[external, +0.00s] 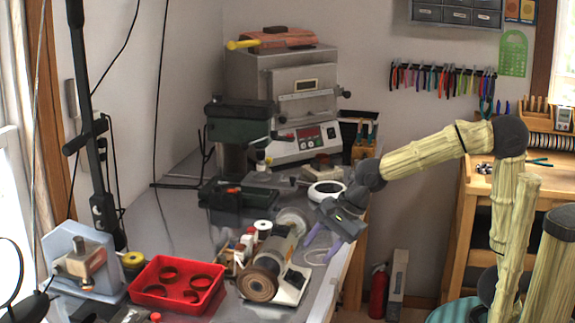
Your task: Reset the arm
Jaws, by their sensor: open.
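My arm comes in from the right side of the external view and reaches left over the right edge of the workbench. My gripper (319,246) hangs at its end, tilted down, with its two purple-grey fingers apart. Nothing shows between the fingers. It is just to the right of the polishing motor (282,245) and above or beside the bench edge; its exact height is hard to tell.
A red tray (177,310) with several dark rings sits at the front left of the grey bench (165,235). A drill press (238,150) and a kiln (285,95) stand behind. A white round dish (327,190) lies near my wrist. A fire extinguisher (378,292) stands on the floor.

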